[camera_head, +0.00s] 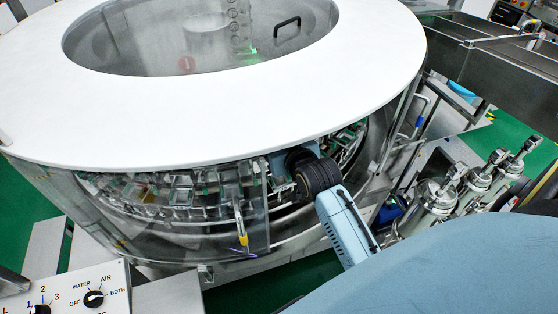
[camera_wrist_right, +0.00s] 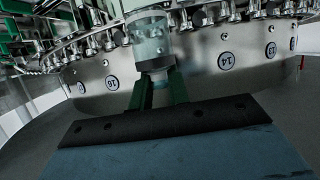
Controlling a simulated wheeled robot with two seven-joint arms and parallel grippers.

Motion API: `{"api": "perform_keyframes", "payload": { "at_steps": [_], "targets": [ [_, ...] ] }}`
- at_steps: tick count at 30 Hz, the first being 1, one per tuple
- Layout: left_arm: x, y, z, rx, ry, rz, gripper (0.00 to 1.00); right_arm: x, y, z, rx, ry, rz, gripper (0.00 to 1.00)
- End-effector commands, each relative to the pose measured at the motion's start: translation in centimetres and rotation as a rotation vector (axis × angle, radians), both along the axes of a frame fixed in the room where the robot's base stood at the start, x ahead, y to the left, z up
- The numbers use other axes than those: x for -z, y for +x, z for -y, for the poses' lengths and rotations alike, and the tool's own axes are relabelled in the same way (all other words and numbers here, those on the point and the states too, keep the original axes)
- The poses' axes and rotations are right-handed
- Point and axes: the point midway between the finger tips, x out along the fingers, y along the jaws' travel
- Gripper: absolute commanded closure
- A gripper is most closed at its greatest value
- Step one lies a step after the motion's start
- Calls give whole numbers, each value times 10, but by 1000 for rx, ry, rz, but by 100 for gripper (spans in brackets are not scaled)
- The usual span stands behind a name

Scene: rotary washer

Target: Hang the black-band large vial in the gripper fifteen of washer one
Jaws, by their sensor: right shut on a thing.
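In the right wrist view a clear large vial (camera_wrist_right: 149,38) stands between the two green fingers of my right gripper (camera_wrist_right: 160,88). The fingers are shut on its narrow part. A row of small metal washer grippers (camera_wrist_right: 203,17) runs above the plates. In the head view my right arm reaches into the washer's front opening, and its fingertips are hidden. My left gripper is not in view.
The washer's white round cover (camera_head: 385,85) overhangs the opening. A clear panel (camera_head: 240,210) with a yellow handle stands left of my right arm. Metal cylinders (camera_head: 435,200) stand to the right. A control panel (camera_head: 75,295) is at lower left.

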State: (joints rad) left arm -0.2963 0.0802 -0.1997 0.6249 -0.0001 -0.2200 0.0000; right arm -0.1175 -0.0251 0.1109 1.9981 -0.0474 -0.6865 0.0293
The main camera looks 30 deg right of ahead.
Motion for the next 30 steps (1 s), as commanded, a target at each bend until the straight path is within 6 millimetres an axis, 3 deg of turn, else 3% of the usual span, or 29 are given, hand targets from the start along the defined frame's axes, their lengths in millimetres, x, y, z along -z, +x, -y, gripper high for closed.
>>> {"api": "perform_keyframes", "payload": {
  "at_steps": [1, 8, 14, 29, 30],
  "targets": [
    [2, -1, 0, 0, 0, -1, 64, 15, -4, -1, 0, 2, -15, 100],
    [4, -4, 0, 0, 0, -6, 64, 34, -4, -1, 0, 2, -12, 100],
    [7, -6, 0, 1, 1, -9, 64, 63, -4, -1, 0, 2, -11, 100],
    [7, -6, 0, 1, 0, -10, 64, 71, -1, 0, 0, 1, -10, 100],
    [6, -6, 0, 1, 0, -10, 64, 71, -1, 0, 0, 1, -9, 77]
  ]
}}
